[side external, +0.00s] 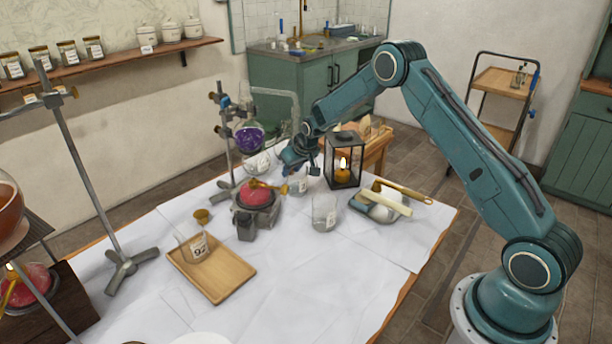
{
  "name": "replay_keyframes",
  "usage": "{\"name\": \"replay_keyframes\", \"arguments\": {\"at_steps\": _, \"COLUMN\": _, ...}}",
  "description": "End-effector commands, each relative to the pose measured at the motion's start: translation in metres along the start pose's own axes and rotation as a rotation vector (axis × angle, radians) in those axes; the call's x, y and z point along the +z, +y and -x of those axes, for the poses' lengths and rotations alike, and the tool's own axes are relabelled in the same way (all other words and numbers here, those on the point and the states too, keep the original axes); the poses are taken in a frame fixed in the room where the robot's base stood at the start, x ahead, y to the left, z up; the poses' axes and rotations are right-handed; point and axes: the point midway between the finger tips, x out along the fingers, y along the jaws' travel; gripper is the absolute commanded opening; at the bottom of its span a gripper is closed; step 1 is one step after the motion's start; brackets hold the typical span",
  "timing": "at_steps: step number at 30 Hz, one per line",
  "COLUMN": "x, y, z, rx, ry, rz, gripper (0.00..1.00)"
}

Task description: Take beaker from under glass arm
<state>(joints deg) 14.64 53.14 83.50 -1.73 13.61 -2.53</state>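A small clear beaker (298,184) stands on the white-covered table behind the burner, below the downward end of the glass arm (294,103). The glass arm runs right from the top of a flask of purple liquid (250,138) and bends down. My gripper (304,168) is at the beaker, just above or around its upper part. The gripper partly hides the beaker and the arm's lower end. Its fingers are too small and dark to tell whether they are open or touching the glass.
A clear beaker (325,213) stands in front. A lit lantern (344,164) is close on the right, beside a dish (381,207). A burner with a red body (256,196) and a metal stand (227,140) are on the left. A wooden tray (228,283) holds a labelled beaker (194,246).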

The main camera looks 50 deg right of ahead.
Motion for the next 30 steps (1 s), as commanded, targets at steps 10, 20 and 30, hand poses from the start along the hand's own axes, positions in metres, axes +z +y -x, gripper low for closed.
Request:
{"name": "replay_keyframes", "arguments": {"at_steps": 10, "x": 0.0, "y": 0.0, "z": -0.021, "rx": 0.0, "ry": 0.001, "rz": 0.0, "gripper": 0.31}}
{"name": "replay_keyframes", "arguments": {"at_steps": 20, "x": 0.0, "y": 0.0, "z": -0.021, "rx": 0.0, "ry": 0.001, "rz": 0.0, "gripper": 0.31}}
{"name": "replay_keyframes", "arguments": {"at_steps": 30, "x": 0.0, "y": 0.0, "z": -0.021, "rx": 0.0, "ry": 0.001, "rz": 0.0, "gripper": 0.0}}
